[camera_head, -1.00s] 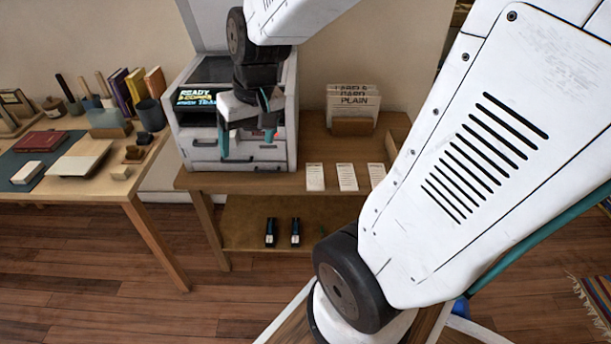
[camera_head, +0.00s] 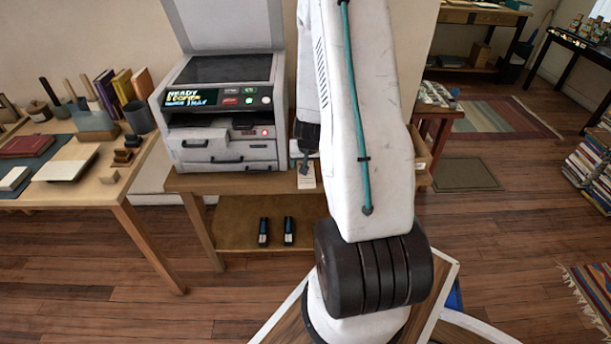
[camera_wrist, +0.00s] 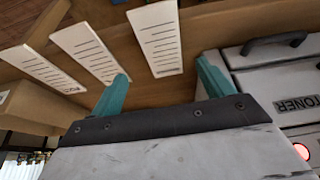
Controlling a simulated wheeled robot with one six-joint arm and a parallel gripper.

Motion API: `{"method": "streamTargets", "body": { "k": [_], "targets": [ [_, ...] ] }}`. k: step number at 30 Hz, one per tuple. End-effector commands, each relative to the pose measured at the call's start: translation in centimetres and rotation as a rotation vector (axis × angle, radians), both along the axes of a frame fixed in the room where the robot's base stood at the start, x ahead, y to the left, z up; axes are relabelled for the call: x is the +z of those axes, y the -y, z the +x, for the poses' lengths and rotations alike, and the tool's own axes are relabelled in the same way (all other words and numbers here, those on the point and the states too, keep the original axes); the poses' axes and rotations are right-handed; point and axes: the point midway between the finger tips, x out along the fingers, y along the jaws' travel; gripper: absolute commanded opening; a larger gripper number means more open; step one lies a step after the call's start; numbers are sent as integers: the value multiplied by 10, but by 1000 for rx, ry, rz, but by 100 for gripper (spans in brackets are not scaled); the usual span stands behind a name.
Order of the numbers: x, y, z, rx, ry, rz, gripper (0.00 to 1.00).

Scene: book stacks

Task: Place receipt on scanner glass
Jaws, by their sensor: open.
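The scanner (camera_head: 225,152) stands on the wooden table with its lid (camera_head: 222,24) raised and its dark glass (camera_head: 215,69) bare. In the wrist view three white slips with printed lines lie in a row on the table: the receipt nearest the scanner (camera_wrist: 155,40), a middle one (camera_wrist: 90,52) and a far one (camera_wrist: 39,69). In the head view only one slip (camera_head: 306,178) shows; my arm hides the others. My gripper (camera_wrist: 163,88) is open and empty, its teal fingers apart near the slip closest to the scanner. The fingertips also show in the head view (camera_head: 304,165).
The scanner's drawers, one marked TONER (camera_wrist: 297,104), are close beside my gripper. Two dark staplers (camera_head: 276,231) sit on the lower shelf. A side table (camera_head: 95,190) with books, a cup and wooden pieces stands at the left. Open wooden floor lies in front.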

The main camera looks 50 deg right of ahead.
Motion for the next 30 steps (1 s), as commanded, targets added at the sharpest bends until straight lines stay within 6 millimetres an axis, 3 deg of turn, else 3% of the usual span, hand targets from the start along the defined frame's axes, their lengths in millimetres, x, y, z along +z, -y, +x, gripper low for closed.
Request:
{"method": "streamTargets", "body": {
  "k": [12,22,23,27,28,30],
  "targets": [
    [-46,8,12,1,-2,3,80],
    [-53,11,15,0,0,1,80],
    [-53,11,14,0,0,1,77],
    [-53,11,14,0,0,1,38],
    [-53,11,14,0,0,1,32],
    [-53,10,15,0,0,1,32]
  ]
}}
